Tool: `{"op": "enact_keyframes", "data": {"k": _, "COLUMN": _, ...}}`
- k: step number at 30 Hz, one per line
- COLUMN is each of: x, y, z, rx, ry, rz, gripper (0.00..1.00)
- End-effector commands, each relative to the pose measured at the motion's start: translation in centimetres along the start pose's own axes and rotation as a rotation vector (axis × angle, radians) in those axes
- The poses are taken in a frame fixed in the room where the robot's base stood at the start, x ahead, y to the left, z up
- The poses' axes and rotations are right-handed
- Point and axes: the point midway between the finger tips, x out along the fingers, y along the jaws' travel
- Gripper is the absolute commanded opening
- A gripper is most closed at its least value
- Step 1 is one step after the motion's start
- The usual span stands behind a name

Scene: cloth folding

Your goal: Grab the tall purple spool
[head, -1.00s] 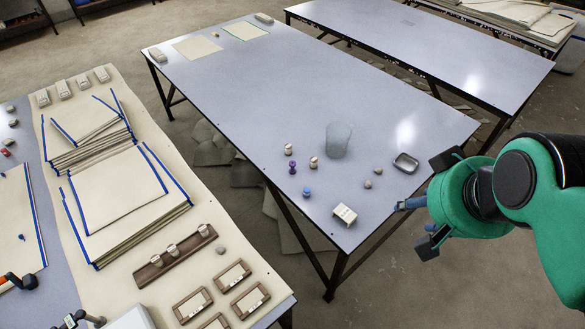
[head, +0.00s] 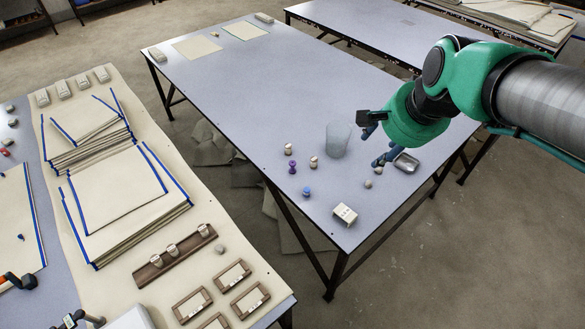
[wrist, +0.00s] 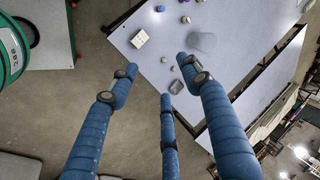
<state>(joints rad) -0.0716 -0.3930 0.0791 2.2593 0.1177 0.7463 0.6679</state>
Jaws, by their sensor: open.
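The tall purple spool (head: 292,167) stands upright on the grey-blue middle table (head: 330,95), near its left edge in the head view. In the wrist view a small purple shape (wrist: 185,19) near the top edge looks like it. A shorter blue-purple spool (head: 306,192) stands nearer the table's front corner. My gripper (head: 372,145) is open and empty, above the table's right side, to the right of the purple spool and well apart from it. In the wrist view its blue fingers (wrist: 165,85) are spread with nothing between them.
A translucent cup (head: 338,141) stands between the purple spool and my gripper. Two pale spools (head: 314,162) stand near the purple one. A metal tin (head: 406,163), small stones (head: 368,184) and a white box (head: 345,213) lie at the right and front. The table's middle is clear.

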Motion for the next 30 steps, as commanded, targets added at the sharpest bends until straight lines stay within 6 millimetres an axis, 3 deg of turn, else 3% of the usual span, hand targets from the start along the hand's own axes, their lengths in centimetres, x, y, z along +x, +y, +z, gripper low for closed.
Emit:
{"op": "enact_keyframes", "data": {"k": 14, "x": 11.0, "y": -8.3, "z": -3.9, "rx": 0.519, "ry": -0.073, "rz": -0.002, "gripper": 0.48}}
{"op": "enact_keyframes", "data": {"k": 30, "x": 26.9, "y": -15.6, "z": -5.3, "rx": 1.118, "ry": -0.129, "rz": 0.045, "gripper": 0.48}}
